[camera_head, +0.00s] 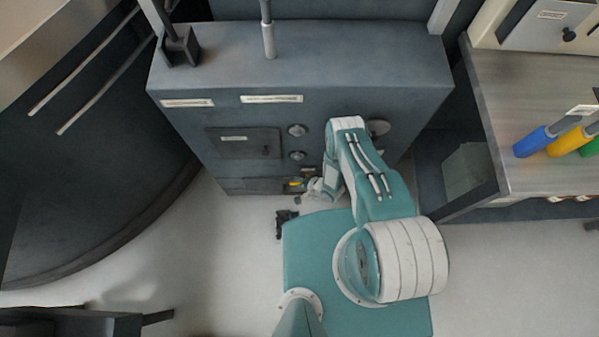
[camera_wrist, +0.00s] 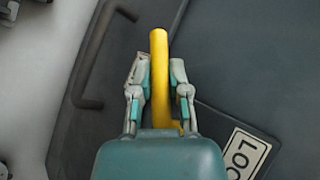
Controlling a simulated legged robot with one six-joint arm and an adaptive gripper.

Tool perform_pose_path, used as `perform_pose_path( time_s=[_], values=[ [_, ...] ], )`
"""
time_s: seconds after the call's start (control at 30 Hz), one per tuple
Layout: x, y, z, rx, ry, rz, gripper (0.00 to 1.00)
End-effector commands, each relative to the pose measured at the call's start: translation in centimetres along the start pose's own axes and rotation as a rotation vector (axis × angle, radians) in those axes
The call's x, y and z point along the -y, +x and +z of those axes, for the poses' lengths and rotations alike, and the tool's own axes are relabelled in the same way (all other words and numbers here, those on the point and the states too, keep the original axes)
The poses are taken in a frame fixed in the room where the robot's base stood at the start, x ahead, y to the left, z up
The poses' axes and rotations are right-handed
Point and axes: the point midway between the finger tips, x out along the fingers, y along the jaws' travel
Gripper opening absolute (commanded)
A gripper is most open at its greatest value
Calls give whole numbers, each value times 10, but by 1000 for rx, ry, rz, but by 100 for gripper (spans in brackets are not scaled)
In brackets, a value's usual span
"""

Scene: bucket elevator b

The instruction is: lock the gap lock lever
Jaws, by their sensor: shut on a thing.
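The gap lock lever (camera_wrist: 159,42) is a yellow bar with a rounded end in the wrist view. My gripper (camera_wrist: 160,75) has one finger on each side of it and is shut on it. The lever's lower part is hidden behind my gripper's body.
A dark bar handle (camera_wrist: 88,55) stands left of the lever in the wrist view. A panel with a small knob (camera_head: 243,143) and round knobs (camera_head: 297,130) are above on the cabinet. A metal workbench (camera_head: 530,100) with coloured-handled tools (camera_head: 570,138) stands at right.

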Motion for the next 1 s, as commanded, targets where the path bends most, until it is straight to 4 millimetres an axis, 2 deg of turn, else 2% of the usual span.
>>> perform_pose_path(
  time_s=[0.33,0.37,0.4,0.77,0.87,1.0],
  values=[
    [1,0,-2,-3,2,-2,0],
    [1,0,-2,-3,2,-2,35],
    [1,0,-2,-3,1,-2,37],
    [0,-2,-1,-2,1,-1,37],
    [0,-11,-2,-3,2,-1,37],
    [1,-31,-2,-5,5,-1,37]
  ],
)
